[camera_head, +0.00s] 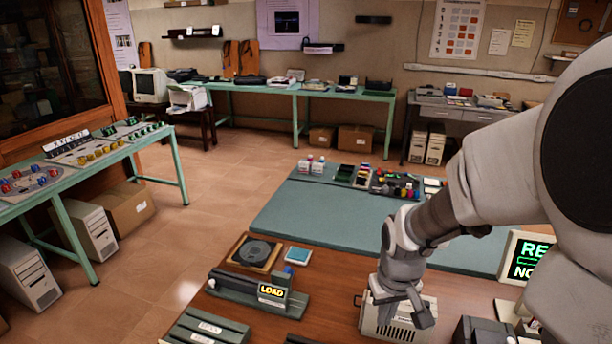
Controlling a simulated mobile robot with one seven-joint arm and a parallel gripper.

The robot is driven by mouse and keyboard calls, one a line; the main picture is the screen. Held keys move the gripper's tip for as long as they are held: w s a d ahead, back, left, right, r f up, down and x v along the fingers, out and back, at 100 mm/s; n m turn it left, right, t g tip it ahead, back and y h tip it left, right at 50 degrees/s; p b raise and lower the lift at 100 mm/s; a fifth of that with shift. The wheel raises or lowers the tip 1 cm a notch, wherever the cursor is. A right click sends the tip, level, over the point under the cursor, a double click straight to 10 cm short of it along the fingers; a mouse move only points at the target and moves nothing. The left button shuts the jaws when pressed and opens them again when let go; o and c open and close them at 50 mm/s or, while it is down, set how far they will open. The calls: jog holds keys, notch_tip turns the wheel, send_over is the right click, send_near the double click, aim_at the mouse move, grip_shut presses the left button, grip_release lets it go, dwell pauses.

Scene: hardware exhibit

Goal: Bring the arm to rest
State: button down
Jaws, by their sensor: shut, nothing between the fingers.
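My arm (500,180) reaches in from the right edge and bends down over the wooden table. My gripper (412,306) hangs at its end, pointing down, shut and empty. It is in front of a beige slotted box (386,325) on the table and hides part of it. I cannot tell whether the gripper touches the box.
Near the gripper are a device with a LOAD display (271,293), a disc on a wooden base (256,252) and a lit green-text screen (526,259). A teal mat (310,215) lies behind, with small colourful parts at its far side. Open floor (215,215) is left.

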jog(key=s+a+r+m+t+b, duration=0.1)
jog(key=s+r+t, duration=0.3)
jog(key=s+r, duration=0.8)
notch_tip(320, 180, up, 3)
jog(key=shift+s+r+m, duration=0.1)
jog(key=shift+s+m, duration=0.2)
jog(key=shift+a, duration=0.1)
